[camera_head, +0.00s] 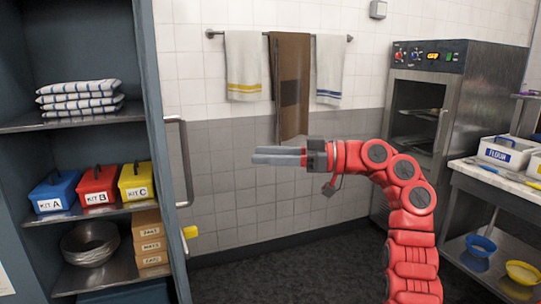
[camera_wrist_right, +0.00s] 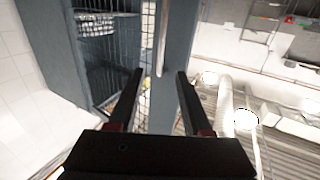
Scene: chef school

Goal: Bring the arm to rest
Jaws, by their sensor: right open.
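My right arm (camera_head: 408,200) is red and rises from the bottom right of the head view, then bends over to the left. Its gripper (camera_head: 256,155) points left and is held in the air in front of the tiled wall, with nothing in it. In the right wrist view the two dark fingers (camera_wrist_right: 158,76) stand well apart, with empty space between them. The cabinet's edge and a vertical handle show beyond them in that view. My left gripper is not in view.
An open shelf cabinet with a handle (camera_head: 184,160) stands left, holding folded cloths (camera_head: 80,98) and kit boxes A (camera_head: 55,192), B (camera_head: 97,186) and C (camera_head: 136,182). Towels (camera_head: 247,65) hang behind. A steel oven (camera_head: 428,110) and a counter (camera_head: 500,178) stand right.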

